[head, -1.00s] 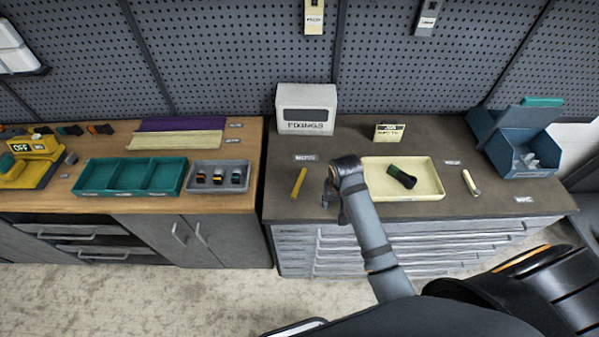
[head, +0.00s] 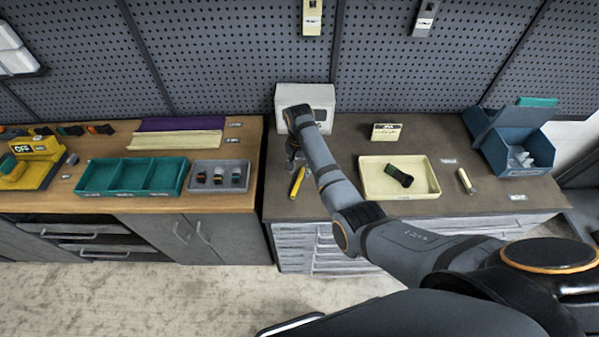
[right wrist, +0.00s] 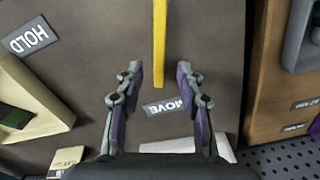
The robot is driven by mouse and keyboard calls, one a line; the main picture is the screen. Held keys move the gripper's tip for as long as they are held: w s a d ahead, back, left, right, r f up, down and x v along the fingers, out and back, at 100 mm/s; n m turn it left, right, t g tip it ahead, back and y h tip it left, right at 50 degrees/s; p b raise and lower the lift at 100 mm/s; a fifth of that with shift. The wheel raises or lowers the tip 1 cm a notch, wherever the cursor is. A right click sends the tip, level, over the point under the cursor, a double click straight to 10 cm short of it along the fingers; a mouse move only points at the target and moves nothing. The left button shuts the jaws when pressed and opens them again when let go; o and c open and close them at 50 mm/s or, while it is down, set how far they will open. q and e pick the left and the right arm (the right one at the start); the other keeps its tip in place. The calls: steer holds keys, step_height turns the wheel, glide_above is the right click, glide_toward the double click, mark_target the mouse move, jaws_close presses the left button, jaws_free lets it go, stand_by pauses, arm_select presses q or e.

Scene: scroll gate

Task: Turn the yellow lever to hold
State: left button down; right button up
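The yellow lever (head: 297,182) is a thin bar on the dark worktop, near its left end. It also shows in the right wrist view (right wrist: 160,40), running down from the top edge. My right gripper (head: 295,160) is just beyond the lever's far end. In the right wrist view my right gripper (right wrist: 160,75) is open, and the lever's end shows between its fingertips. I cannot tell whether they touch. A HOLD label (right wrist: 30,37) lies at the left of that view. A MOVE label (right wrist: 164,107) lies between the fingers. My left gripper is out of view.
A cream tray (head: 369,193) with a dark green item (head: 399,175) stands right of the lever. A white box (head: 318,95) stands behind my gripper. A blue bin (head: 527,158) is at the right. A wooden bench (head: 130,207) with trays adjoins at the left.

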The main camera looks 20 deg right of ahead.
mark_target(300, 177)
steer(key=shift+f, duration=1.8)
jaws_close()
